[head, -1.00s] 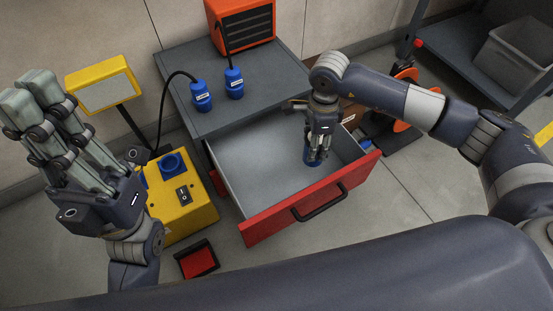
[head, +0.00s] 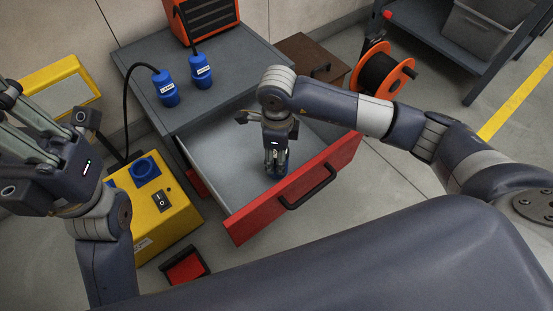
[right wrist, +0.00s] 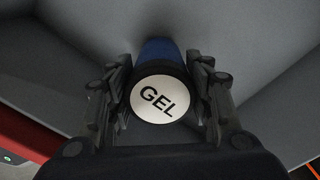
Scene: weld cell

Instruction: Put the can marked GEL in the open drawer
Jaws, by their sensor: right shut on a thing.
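The can marked GEL (right wrist: 155,100) is dark blue with a white lid and black letters. My right gripper (right wrist: 160,92) is shut on it, one finger on each side. In the head view my right gripper (head: 275,158) points down inside the open drawer (head: 222,160), and the can (head: 278,170) shows as a small blue part between the fingers. The drawer has a grey inside and a red front. I cannot tell whether the can touches the drawer floor. My left gripper (head: 20,125) is at the left edge, partly cut off, away from the drawer.
Two blue plugs (head: 166,90) (head: 201,72) and an orange heater (head: 205,20) stand on the grey cabinet top (head: 140,62). A yellow box (head: 165,215) with a blue socket is left of the drawer. An orange reel (head: 383,72) stands behind right. The drawer is otherwise empty.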

